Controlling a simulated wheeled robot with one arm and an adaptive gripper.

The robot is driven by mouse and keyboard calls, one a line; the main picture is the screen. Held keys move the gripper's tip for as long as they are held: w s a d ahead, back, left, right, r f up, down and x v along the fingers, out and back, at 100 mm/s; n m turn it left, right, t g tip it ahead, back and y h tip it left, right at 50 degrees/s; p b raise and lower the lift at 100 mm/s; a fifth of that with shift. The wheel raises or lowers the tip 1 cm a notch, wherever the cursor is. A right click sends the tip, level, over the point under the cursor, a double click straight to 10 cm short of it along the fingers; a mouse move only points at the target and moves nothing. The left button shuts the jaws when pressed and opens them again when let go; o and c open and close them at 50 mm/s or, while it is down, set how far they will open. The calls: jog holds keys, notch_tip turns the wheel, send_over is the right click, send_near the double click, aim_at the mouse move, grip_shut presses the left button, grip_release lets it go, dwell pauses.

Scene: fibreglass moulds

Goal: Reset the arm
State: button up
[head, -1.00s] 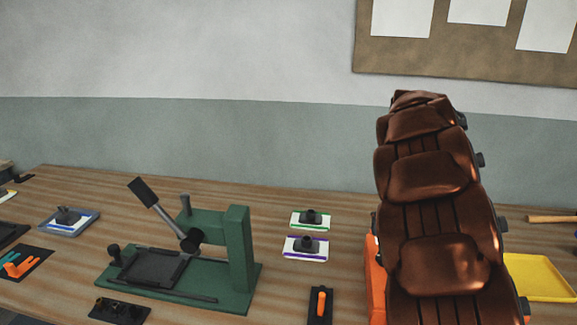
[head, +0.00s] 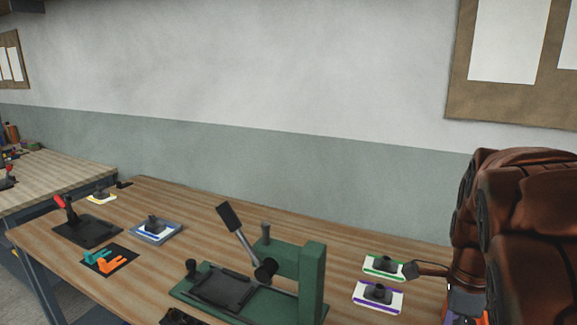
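My brown arm fills the right edge of the head view, large and close to the camera. A slim dark piece, seemingly a fingertip of my gripper (head: 414,269), sticks out to the left of the arm, beside the green-edged plate (head: 384,267) in the picture. The rest of the gripper is hidden behind the arm or out of frame. I cannot tell whether it is open or shut, or whether it holds anything.
The wooden bench (head: 215,222) carries a green lever press (head: 312,275), a purple-edged plate (head: 378,297), a blue tray (head: 155,231) and a black mat with orange and teal clips (head: 110,262). Another bench (head: 60,180) stands at the far left.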

jog(key=s+a+f+n, duration=0.2)
jog(key=s+a+n, duration=0.1)
jog(key=s+n, duration=0.3)
jog(key=s+a+f+n, duration=0.1)
jog(key=s+a+n, duration=0.3)
jog(key=n, duration=0.5)
jog(key=s+a+f+n+g, duration=0.1)
jog(key=s+a+n, duration=0.3)
jog(key=s+n, duration=0.4)
jog(key=shift+f, duration=0.8)
